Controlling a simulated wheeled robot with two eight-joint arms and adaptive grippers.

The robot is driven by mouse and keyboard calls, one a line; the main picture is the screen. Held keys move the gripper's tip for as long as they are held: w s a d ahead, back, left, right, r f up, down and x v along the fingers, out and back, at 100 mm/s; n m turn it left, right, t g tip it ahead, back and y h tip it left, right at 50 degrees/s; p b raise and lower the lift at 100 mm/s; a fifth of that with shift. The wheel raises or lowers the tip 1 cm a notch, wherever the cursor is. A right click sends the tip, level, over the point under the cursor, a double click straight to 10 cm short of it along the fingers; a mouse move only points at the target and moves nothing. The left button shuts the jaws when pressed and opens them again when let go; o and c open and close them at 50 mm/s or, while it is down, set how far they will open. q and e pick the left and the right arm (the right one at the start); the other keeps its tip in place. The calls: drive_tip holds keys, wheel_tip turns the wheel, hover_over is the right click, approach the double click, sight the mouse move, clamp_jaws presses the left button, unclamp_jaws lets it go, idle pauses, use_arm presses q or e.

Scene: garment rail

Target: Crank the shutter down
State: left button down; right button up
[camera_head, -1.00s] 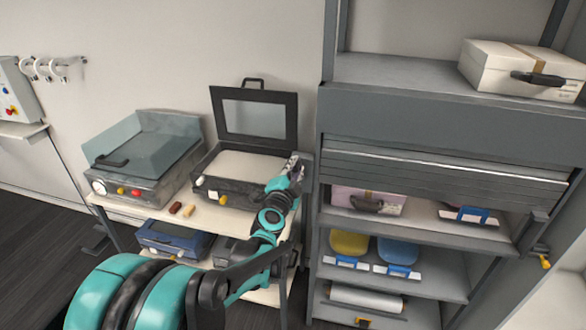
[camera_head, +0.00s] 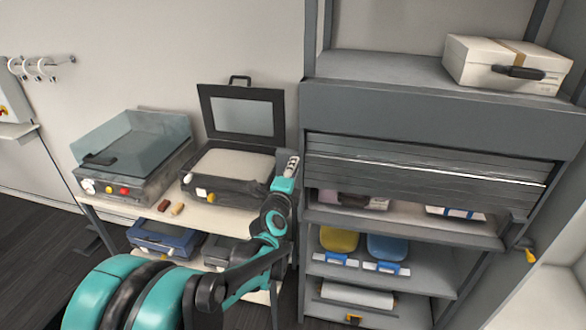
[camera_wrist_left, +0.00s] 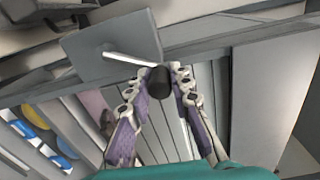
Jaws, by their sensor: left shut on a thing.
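The grey slatted shutter (camera_head: 420,172) hangs partly down in the cabinet, below a grey housing (camera_head: 430,118). Its lower edge covers the upper part of a shelf opening. In the left wrist view, the crank shows as a light metal rod (camera_wrist_left: 128,60) in front of a grey plate (camera_wrist_left: 112,35), with a black knob (camera_wrist_left: 159,80) at its end. My left gripper (camera_wrist_left: 160,84) is shut on the knob, its purple-padded fingers on either side. In the head view, my left gripper (camera_head: 291,166) is at the cabinet's left side; the crank is mostly hidden there. My right gripper is not in view.
A white case (camera_head: 505,65) sits on the cabinet top shelf. Partly hidden cases stand behind the shutter's lower edge. Yellow (camera_head: 338,239) and blue (camera_head: 388,247) items are on the shelf below. Left of my arm, a table holds an open black case (camera_head: 230,172) and a clear-lidded box (camera_head: 130,160).

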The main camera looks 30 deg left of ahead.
use_arm(q)
drive_tip(key=shift+f, duration=0.1)
idle(0.3)
drive_tip(key=c, duration=1.3)
unclamp_jaws()
drive_tip(key=shift+c, duration=0.2)
drive_tip(key=shift+s, duration=0.1)
drive_tip(key=v, duration=1.2)
